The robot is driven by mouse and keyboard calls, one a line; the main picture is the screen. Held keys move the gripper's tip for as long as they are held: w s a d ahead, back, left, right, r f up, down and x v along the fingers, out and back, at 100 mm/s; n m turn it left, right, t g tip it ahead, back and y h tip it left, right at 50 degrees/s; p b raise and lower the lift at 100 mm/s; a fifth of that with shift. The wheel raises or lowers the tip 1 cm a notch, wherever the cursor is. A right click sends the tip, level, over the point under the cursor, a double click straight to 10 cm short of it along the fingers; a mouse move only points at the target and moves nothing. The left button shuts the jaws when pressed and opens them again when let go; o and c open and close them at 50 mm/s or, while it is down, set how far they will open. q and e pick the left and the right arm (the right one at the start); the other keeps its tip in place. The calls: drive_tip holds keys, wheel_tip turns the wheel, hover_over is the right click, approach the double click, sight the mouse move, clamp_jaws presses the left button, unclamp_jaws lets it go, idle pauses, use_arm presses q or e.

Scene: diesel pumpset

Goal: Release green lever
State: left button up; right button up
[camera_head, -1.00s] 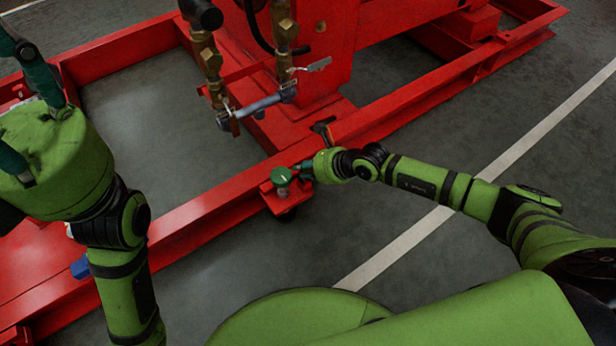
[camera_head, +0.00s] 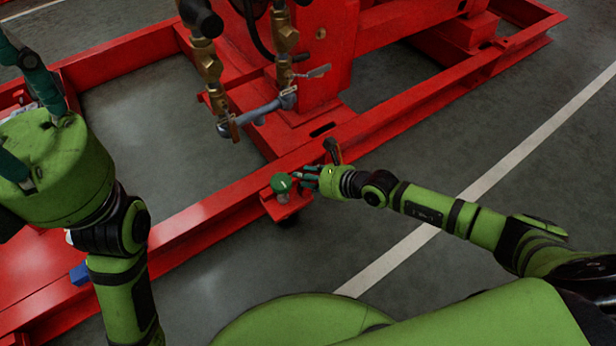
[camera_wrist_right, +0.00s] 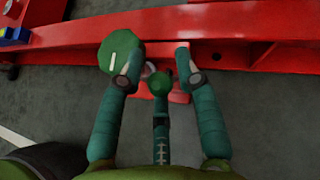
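The green lever shows as a round green knob (camera_head: 281,183) on a small red bracket (camera_head: 290,208) at the near edge of the red frame. In the right wrist view the knob (camera_wrist_right: 119,48) is faceted with a white line on top. My right gripper (camera_head: 306,179) is just right of the knob, fingers spread. In the right wrist view (camera_wrist_right: 156,66) the knob lies at the left finger's tip, not between the fingers; contact cannot be told. My left gripper (camera_head: 28,115) is at the far left, fingers apart, empty, partly cut off by the picture edge.
The red base frame (camera_head: 390,125) runs diagonally behind the bracket. Brass valves with a grey-blue pipe (camera_head: 262,108) stand behind the frame. A blue item (camera_head: 79,272) lies at the lower left. Grey floor with a white line (camera_head: 430,225) is open to the right.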

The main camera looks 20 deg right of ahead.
drive_tip(key=shift+d+f, duration=0.15)
drive_tip(key=shift+s, duration=0.1)
drive_tip(key=shift+s+d, duration=0.1)
drive_tip(key=shift+s, duration=0.1)
drive_tip(key=v, duration=1.1)
drive_tip(key=shift+d+r, duration=0.2)
drive_tip(key=shift+r, duration=0.1)
drive_tip(key=shift+s, duration=0.1)
